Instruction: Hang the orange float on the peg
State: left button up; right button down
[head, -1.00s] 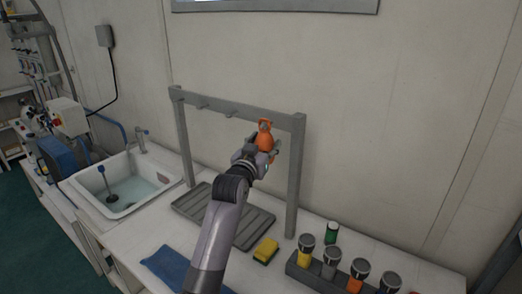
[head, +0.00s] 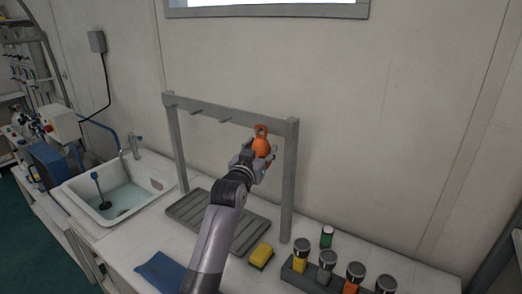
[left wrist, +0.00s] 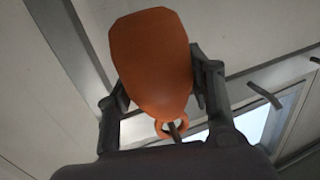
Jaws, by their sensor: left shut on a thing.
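The orange float (head: 261,146) is held upright in front of the grey rack's crossbar (head: 236,116), close to its right end. My left gripper (head: 259,160) is shut on the float's body. In the left wrist view the float (left wrist: 152,65) sits between the two fingers (left wrist: 158,85), and its ring (left wrist: 171,130) shows at the lower end. A peg tip (left wrist: 174,127) shows within the ring's outline; I cannot tell whether it passes through the ring. Other pegs (head: 195,113) along the crossbar are bare. My right gripper is not in view.
A ribbed drain tray (head: 188,213) lies under the rack. A yellow sponge (head: 261,255), a blue cloth (head: 160,270), a green-labelled can (head: 327,236) and a holder with several capped containers (head: 300,272) stand in front. A sink (head: 120,197) is at left.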

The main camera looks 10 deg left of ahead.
pick_arm(q)
jog(key=o, duration=1.3)
